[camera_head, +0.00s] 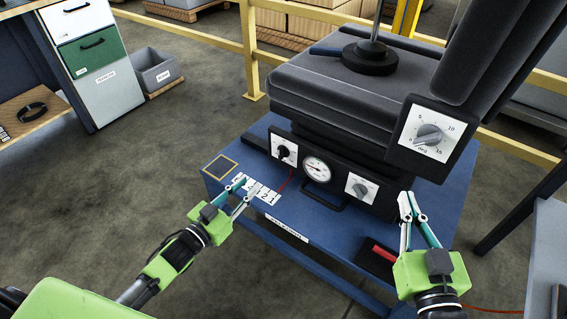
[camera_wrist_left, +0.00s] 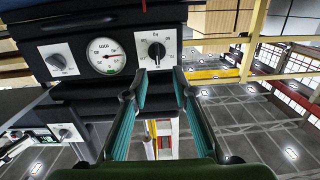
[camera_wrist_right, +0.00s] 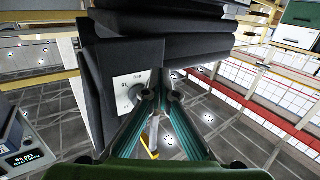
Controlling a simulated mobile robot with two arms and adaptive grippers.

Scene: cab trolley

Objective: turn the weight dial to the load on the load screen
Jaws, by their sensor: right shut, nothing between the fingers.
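The seat base front carries a black-knobbed dial (camera_head: 283,152), a round gauge (camera_head: 317,169) and a grey-knobbed dial (camera_head: 361,187). My right gripper (camera_head: 412,204) is shut and empty, in front of the seat's right side. A lit screen (camera_wrist_right: 22,159) shows at the right wrist view's lower left; its figures are too small to read surely.
A larger dial marked in degrees (camera_head: 428,135) sits on the seat's side, above my right gripper. The seat stands on a blue trolley (camera_head: 325,226) with a red-handled part (camera_head: 384,252) at its front right. A yellow rail (camera_head: 251,60) runs behind.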

